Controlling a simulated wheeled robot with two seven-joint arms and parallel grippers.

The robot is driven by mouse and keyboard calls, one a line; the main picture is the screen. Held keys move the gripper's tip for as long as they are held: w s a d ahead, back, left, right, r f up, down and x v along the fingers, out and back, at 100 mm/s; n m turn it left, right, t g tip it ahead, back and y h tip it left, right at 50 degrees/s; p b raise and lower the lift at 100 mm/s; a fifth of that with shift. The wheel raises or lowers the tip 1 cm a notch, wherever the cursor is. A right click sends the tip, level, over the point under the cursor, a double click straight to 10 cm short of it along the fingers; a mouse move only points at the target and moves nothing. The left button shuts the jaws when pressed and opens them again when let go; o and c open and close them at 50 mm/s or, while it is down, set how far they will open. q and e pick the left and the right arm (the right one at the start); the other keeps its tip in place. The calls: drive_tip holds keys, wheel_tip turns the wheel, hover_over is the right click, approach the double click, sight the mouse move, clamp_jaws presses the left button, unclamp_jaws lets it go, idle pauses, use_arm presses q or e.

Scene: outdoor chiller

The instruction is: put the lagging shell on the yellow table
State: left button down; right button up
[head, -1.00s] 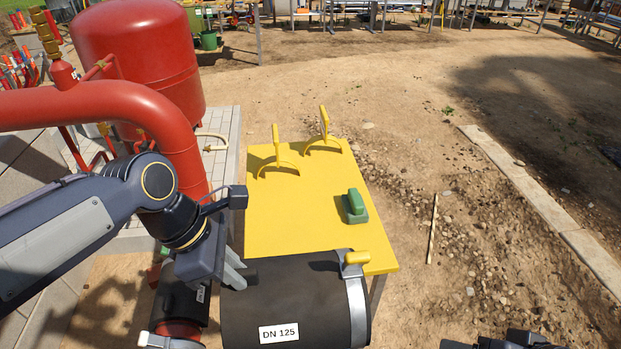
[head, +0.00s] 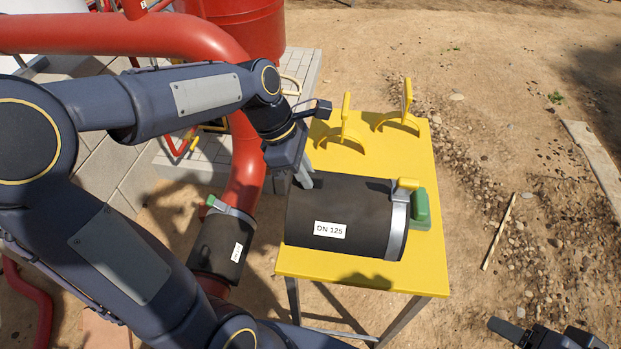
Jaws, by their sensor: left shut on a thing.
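The lagging shell (head: 330,208) is a black half-cylinder with a white "DN 125" label, a metal band and a yellow latch at its right end. My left gripper (head: 304,180) is shut on its upper left edge. The shell is in front of the yellow table's top (head: 420,275) in the picture. A shadow lies on the tabletop below it, apart from its lower edge, so it seems held above the table. Its underside is hidden. My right gripper (head: 545,335) is partly in view at the bottom right, away from the table; its jaws are unclear.
Two yellow cradle-like supports (head: 345,135) (head: 398,122) stand at the table's back. A black sleeve (head: 222,245) wraps the red pipe (head: 243,165) on the left. The table's front strip is clear.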

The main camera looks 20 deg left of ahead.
use_arm(q)
drive_tip(key=w+f, duration=0.1)
drive_tip(key=f, duration=0.1)
drive_tip(key=w+a+f, duration=0.1)
drive_tip(key=f, duration=0.1)
drive_tip(key=w+a+f, duration=0.1)
drive_tip(key=w+f, duration=0.1)
drive_tip(key=shift+f, duration=1.35)
drive_tip(key=shift+f, duration=0.1)
drive_tip(key=c, duration=1.4)
unclamp_jaws()
